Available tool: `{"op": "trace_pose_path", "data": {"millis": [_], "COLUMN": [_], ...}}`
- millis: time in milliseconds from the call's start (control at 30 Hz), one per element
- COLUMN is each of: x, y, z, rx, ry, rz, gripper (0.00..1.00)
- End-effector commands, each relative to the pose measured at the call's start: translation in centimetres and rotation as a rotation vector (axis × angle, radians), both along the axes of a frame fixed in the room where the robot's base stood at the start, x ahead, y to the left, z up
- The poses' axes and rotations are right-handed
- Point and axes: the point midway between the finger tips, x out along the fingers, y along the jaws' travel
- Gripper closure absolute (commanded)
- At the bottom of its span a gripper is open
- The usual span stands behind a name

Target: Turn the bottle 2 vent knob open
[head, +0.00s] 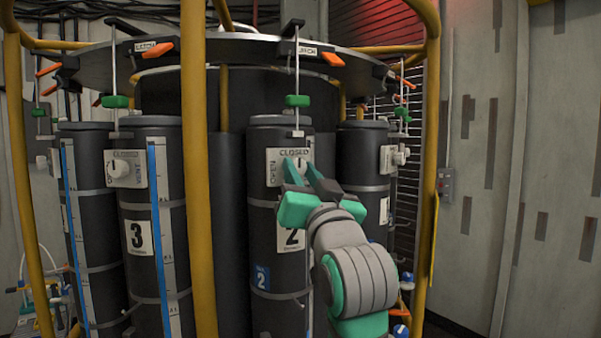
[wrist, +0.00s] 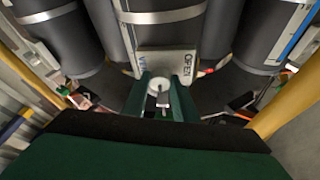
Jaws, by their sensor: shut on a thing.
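Bottle 2 (head: 265,220) is a dark grey upright cylinder with a white "2" label (head: 291,240), in the middle of the head view. Near its top is a white plate (head: 273,170) marked CLOSED along the top and OPEN on the left; it also shows in the wrist view (wrist: 184,60). The pale round vent knob (wrist: 159,84) sits on this plate. My gripper (head: 301,171) reaches it from the lower right, its green fingers (wrist: 160,97) shut on the knob. The fingers partly hide the knob in the head view, so its exact angle is unclear.
Bottle 3 (head: 140,215), with its own vent knob (head: 120,170), stands left. Another bottle (head: 362,155) stands right. Yellow posts (head: 195,120) frame the rack. A round top plate with orange levers (head: 332,59) and green-ended rods (head: 297,101) hangs above.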

Motion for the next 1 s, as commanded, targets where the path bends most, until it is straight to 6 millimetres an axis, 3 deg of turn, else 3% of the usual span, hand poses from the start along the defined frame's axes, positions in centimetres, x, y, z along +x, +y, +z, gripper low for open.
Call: {"op": "trace_pose_path", "data": {"millis": [367,1000], "x": [0.07,0.13], "y": [-0.27,-0.65], "z": [-0.05,0.17], "rx": [-0.140,-0.693], "ry": [-0.052,-0.266], "rz": [-0.002,-0.002], "gripper": [0.96,0.96]}}
